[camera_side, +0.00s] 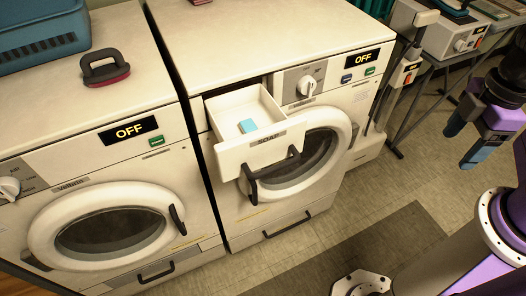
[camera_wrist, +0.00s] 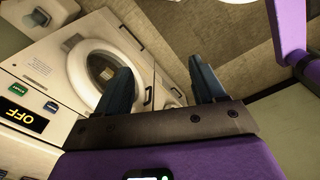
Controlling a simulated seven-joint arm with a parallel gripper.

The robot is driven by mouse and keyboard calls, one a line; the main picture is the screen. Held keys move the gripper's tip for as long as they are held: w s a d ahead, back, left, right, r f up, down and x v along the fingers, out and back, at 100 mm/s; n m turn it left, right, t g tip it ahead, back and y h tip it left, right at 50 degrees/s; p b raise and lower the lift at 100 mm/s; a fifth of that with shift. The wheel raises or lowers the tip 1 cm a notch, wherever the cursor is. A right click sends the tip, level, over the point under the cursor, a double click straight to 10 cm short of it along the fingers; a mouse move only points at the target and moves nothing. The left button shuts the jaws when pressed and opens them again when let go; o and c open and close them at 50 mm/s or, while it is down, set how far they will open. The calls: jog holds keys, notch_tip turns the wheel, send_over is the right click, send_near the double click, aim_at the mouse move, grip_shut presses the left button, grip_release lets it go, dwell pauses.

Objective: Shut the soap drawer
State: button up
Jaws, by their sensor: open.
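The soap drawer (camera_side: 252,130) is pulled out of the upper left of the right-hand washing machine (camera_side: 262,30) in the side view. It is a white open-topped drawer with a SOAP label on its front and a light blue block (camera_side: 247,126) inside. My gripper (camera_side: 490,130) is at the right edge of the side view, well to the right of the drawer and apart from it. In the wrist view its two fingers (camera_wrist: 162,85) are spread with nothing between them. The wrist view shows a machine's round door and OFF display; I cannot make out the drawer there.
The right machine's round door (camera_side: 315,155), with a dark handle, is just below and right of the drawer. A second washing machine (camera_side: 90,150) stands to the left. A metal-legged bench (camera_side: 455,45) with devices is at the back right. The floor in front is mostly clear.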

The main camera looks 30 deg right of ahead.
jog(key=c, duration=0.5)
jog(key=shift+w+a, duration=0.25)
jog(key=shift+w, duration=0.05)
jog(key=c, duration=0.5)
jog(key=w+a, duration=0.1)
jog(key=w+a+t, duration=0.1)
jog(key=a, duration=0.1)
jog(key=w+a+n+t, duration=0.1)
jog(key=w, duration=0.1)
jog(key=shift+w+a+f, duration=0.1)
jog(key=shift+a+f, duration=0.1)
jog(key=shift+f, duration=0.05)
grip_shut()
jog(key=a+n+t+y, duration=0.3)
jog(key=a+y, duration=0.1)
jog(key=a, duration=1.5)
jog(key=w+a+f, duration=0.3)
jog(key=w+f, duration=0.5)
jog(key=w, duration=0.1)
jog(key=shift+a+f+n, duration=0.25)
jog(key=shift+n, duration=0.05)
